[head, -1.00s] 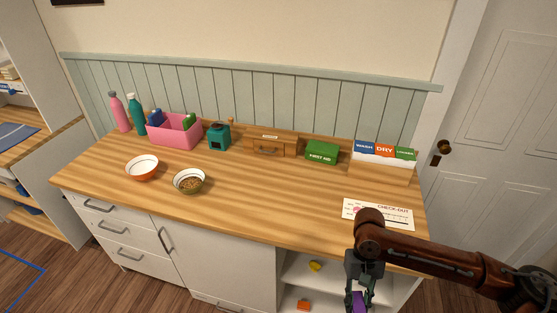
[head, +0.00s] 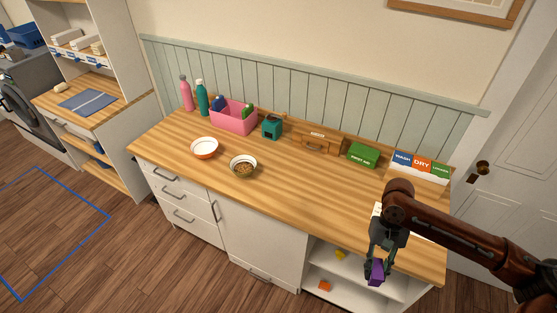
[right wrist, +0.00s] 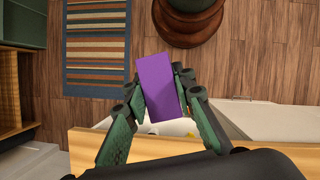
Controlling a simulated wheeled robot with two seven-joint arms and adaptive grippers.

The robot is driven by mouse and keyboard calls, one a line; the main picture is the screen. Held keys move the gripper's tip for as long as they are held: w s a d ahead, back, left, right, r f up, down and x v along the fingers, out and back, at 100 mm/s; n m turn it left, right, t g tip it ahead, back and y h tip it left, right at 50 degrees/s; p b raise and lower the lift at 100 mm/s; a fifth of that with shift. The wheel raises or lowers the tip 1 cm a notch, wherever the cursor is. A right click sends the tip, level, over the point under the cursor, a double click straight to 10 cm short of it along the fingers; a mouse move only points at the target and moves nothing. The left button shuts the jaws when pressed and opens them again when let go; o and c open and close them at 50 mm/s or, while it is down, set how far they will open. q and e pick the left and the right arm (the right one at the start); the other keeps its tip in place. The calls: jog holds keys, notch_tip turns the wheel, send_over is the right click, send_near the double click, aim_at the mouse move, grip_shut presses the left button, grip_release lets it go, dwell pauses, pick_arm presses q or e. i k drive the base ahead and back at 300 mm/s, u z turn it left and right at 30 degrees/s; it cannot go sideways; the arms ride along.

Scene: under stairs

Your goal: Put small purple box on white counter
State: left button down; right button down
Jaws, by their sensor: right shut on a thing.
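The small purple box (head: 376,272) is held in my right gripper (head: 378,262), which is shut on it. In the head view it hangs in front of the open shelves at the counter's right end. The right wrist view shows the box (right wrist: 157,86) upright between the two green fingers (right wrist: 158,98). The counter (head: 300,192) has white fronts and a striped wooden top. My arm covers part of its right end. My left gripper is not in view.
On the counter stand two bowls (head: 243,167), a pink bin (head: 234,117), bottles (head: 202,97), a teal box (head: 272,127), a green first-aid box (head: 363,155) and a WASH/DRY sorter (head: 420,167). The front middle of the top is clear. A yellow and an orange thing (head: 324,286) lie on the shelves.

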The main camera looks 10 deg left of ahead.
aim_at(308, 201)
jog(key=u, duration=1.15)
jog(key=i, duration=1.7)
jog(key=z, duration=1.75)
